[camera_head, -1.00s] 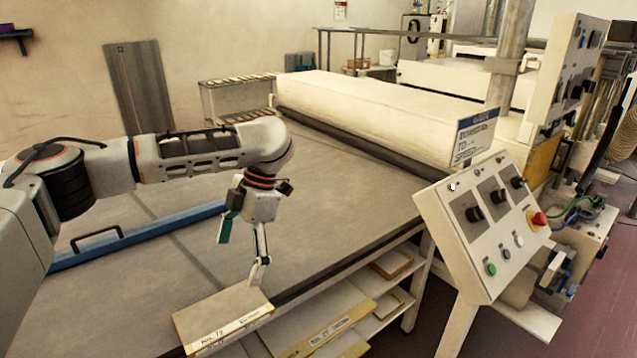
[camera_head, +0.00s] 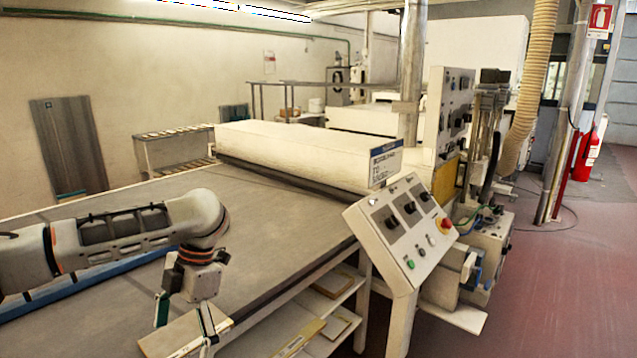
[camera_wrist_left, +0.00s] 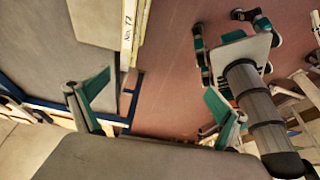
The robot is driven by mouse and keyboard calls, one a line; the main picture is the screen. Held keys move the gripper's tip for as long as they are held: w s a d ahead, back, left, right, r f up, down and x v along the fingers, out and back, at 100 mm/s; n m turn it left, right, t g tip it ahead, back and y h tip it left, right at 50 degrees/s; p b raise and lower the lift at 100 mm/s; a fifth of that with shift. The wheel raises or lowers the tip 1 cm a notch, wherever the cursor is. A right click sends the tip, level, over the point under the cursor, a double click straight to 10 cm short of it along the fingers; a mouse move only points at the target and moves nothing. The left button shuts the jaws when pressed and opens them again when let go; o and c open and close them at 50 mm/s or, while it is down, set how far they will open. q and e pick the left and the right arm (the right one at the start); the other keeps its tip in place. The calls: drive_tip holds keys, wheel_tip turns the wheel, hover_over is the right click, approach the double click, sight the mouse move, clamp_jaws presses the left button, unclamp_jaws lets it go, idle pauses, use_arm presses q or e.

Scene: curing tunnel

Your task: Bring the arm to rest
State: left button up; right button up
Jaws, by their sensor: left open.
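My left arm comes in from the left in the head view, over the grey table (camera_head: 270,215).
A control panel with knobs and a red button (camera_head: 405,225) stands right of the table. A white tunnel housing (camera_head: 300,155) covers the table's far end. Shelves (camera_head: 325,315) are below the table. Red floor (camera_head: 540,290) at right is open.

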use_arm(q)
drive_tip(key=s+d+f+n+t+h, duration=0.2)
drive_tip(key=s+d+f+n+h, duration=0.1)
drive_tip(key=d+f+n, duration=0.45)
drive_tip(key=s+d+f+n+t+h, duration=0.15)
drive_tip(key=d+f+n+h, duration=0.3)
drive_tip(key=d+f, duration=0.55)
drive_tip(key=s+d+f+n+t+h, duration=0.1)
drive_tip(key=s+d+f+n+h, duration=0.2)
drive_tip(key=d+f+n, duration=0.6)
drive_tip(key=s+a+f+n+t+y, duration=0.3)
drive_tip(key=s+a+n+t, duration=0.1)
drive_tip(key=a+n, duration=0.5)
drive_tip(key=s+a+f+n+t+y, duration=0.3)
drive_tip(key=s+a+n+t, duration=0.2)
drive_tip(key=a, duration=0.8)
drive_tip(key=s+n, duration=0.2)
drive_tip(key=n, duration=0.2)
drive_tip(key=shift+a+f, duration=0.25)
